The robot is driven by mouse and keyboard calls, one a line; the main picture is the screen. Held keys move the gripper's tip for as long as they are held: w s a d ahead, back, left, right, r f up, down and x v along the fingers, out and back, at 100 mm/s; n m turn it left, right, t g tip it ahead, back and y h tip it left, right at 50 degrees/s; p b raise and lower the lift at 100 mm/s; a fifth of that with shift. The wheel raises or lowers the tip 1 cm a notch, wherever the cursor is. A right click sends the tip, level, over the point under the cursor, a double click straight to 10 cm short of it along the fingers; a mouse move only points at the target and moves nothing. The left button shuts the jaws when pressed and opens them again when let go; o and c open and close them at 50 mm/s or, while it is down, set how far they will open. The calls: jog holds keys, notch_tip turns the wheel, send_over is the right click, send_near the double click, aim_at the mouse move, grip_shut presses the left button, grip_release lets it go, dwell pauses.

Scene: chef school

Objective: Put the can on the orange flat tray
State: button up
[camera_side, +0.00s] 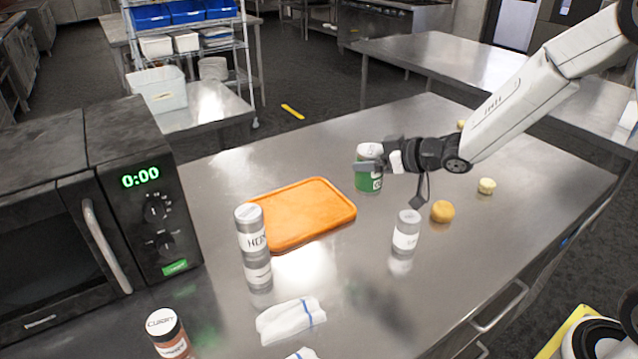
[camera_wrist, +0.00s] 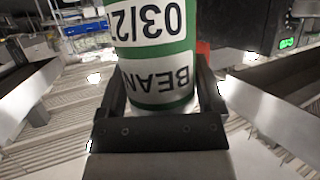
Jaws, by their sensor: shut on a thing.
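The can (camera_side: 369,180) is green with white labels and stands upright in my gripper (camera_side: 376,166), just right of the orange flat tray (camera_side: 322,208) in the side view. In the wrist view the can (camera_wrist: 152,60) fills the space between the two fingers of my gripper (camera_wrist: 160,88), and its label reads "BEAN" upside down. My gripper is shut on the can. I cannot tell for sure whether the can's base touches the table or hangs slightly above it. The tray lies flat and its top is bare.
A grey-lidded container (camera_side: 252,230) stands at the tray's near left edge. A white-labelled shaker (camera_side: 406,232) and a round yellow item (camera_side: 442,211) are on the near right. A black microwave (camera_side: 150,190) stands left.

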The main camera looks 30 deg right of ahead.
jog(key=a+n+y, duration=0.1)
jog(key=a, duration=0.5)
jog(key=shift+s+a+r+n+g+y, duration=0.2)
jog(key=shift+s+n+g+y, duration=0.1)
jog(key=shift+s+g, duration=0.15)
send_over(305, 215)
notch_tip(305, 215, down, 9)
jog(key=shift+s+f, duration=0.15)
jog(key=shift+s, duration=0.1)
jog(key=shift+w+f, duration=0.15)
jog(key=shift+f, duration=0.8)
jog(key=shift+w+f, duration=0.1)
jog(key=shift+f, duration=0.8)
jog(key=shift+f, duration=0.15)
